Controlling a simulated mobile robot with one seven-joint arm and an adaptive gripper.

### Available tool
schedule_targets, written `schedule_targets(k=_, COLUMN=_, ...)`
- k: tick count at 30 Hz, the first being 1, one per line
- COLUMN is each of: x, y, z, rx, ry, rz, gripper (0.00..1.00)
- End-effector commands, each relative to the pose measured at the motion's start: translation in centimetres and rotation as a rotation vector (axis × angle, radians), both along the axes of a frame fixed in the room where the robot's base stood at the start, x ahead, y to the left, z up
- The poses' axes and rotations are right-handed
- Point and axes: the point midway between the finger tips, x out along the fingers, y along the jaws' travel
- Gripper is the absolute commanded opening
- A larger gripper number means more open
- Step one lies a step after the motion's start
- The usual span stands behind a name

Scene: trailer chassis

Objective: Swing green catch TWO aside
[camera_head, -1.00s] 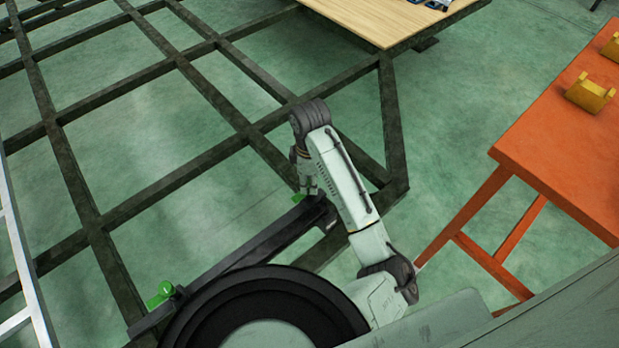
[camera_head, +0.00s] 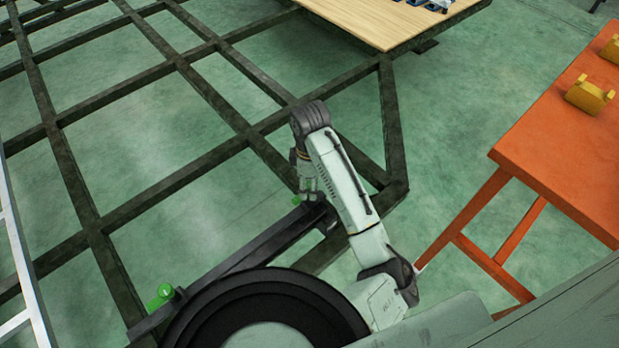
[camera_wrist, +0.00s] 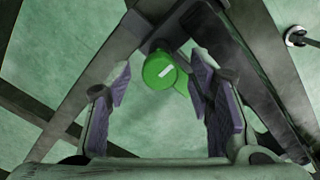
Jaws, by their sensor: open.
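A green catch (camera_head: 296,201) sits at the far end of the dark bar (camera_head: 240,256), beside my gripper (camera_head: 308,194). In the wrist view this green catch (camera_wrist: 160,70) shows a round end with a white mark, just beyond and between the fingertips of my gripper (camera_wrist: 161,88). The fingers are open, with green floor visible between them, and I see no clear contact. A second green catch (camera_head: 160,295) stands at the near end of the bar, away from the gripper. I cannot read which catch is number two.
The dark chassis frame (camera_head: 170,185) spreads over the green floor. A large black ring (camera_head: 250,318) lies close beside the bar. An orange table (camera_head: 560,150) with yellow brackets (camera_head: 590,95) stands right. A wooden deck (camera_head: 385,18) is at the back. A pale ladder-like rail (camera_head: 22,260) is at left.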

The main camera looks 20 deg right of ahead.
Motion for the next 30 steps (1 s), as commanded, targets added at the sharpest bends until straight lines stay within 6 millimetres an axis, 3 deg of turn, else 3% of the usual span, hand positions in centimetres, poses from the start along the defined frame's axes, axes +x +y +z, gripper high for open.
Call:
schedule_targets(k=8, x=0.1, y=-0.3, z=2.7, rx=-0.008, ry=-0.004, rz=0.002, gripper=0.48)
schedule_targets(k=21, x=0.0, y=-0.1, z=10.6, rx=-0.004, ry=-0.001, rz=0.000, gripper=0.48)
schedule_targets(k=30, x=0.0, y=0.0, z=12.0, rx=0.000, ry=0.000, rz=-0.001, gripper=0.48)
